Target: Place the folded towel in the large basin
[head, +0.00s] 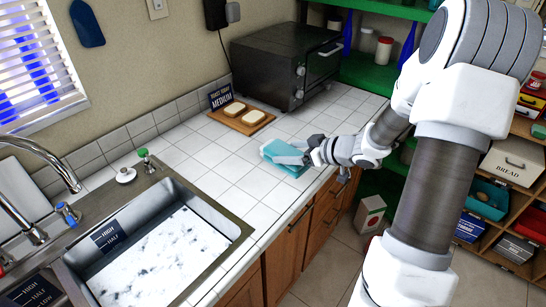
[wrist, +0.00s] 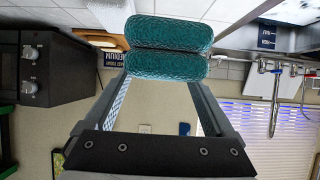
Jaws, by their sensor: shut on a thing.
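The folded teal towel (head: 284,153) is held at the tip of my gripper (head: 303,155), over the white tiled counter near its front edge. I cannot tell whether it touches the tiles. In the wrist view, the towel (wrist: 168,48) shows as two thick folded layers between the fingers of my gripper (wrist: 166,75), which is shut on it. The large basin (head: 150,211) is a steel sink at the lower left of the head view, with a white, dark-flecked surface inside and a dark HIGH/HALF label on its wall. It is well left of the towel.
A wooden board (head: 241,118) with bread slices and a black toaster oven (head: 280,65) stand at the back of the counter. A curved faucet (head: 45,155) and a green-topped bottle (head: 146,160) are by the basin. The tiles between towel and basin are clear.

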